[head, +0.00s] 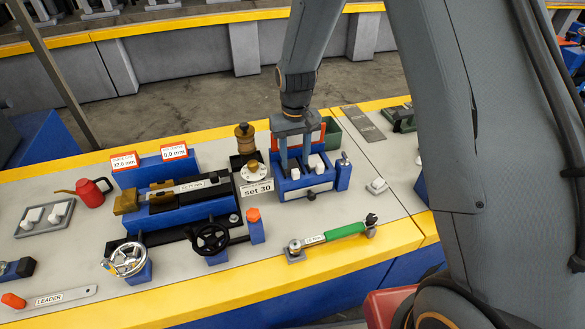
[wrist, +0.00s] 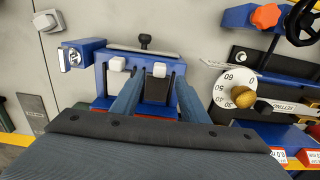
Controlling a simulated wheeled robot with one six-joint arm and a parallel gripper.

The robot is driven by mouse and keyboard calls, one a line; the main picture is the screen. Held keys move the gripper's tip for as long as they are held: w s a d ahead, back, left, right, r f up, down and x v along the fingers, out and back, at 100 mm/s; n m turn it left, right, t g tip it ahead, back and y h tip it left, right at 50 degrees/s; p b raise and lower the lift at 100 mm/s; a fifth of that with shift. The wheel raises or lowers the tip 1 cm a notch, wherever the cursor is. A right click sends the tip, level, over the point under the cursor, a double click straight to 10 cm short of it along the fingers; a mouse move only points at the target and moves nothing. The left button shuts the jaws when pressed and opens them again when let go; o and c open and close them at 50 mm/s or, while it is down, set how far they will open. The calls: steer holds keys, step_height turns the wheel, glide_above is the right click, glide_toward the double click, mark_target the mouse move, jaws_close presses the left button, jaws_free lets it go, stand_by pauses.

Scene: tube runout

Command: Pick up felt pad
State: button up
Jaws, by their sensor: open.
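Two small white blocks that look like felt pads sit in a blue holder (head: 291,187) in the head view. The left pad (head: 295,174) lies between my fingertips; in the wrist view it is the right one (wrist: 160,69). The other pad (head: 315,161) is just outside my fingers and shows at left in the wrist view (wrist: 117,64). My gripper (head: 296,163) points down over the holder, open, its fingers either side of the first pad. I cannot tell whether they touch it. The gripper also shows in the wrist view (wrist: 157,80).
A dial (head: 251,171) and a blue clamp fixture (head: 190,208) stand left of the holder. A green-handled tool (head: 345,231) lies in front. A pale block (head: 376,186) sits to the right. A grey tray (head: 45,229) with white pieces and a red oil can (head: 92,192) are far left.

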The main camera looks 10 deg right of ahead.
mark_target(295, 170)
steer(key=shift+f+p, duration=0.7)
steer(key=shift+f, duration=1.3)
steer(key=shift+c, duration=0.5)
jaws_close()
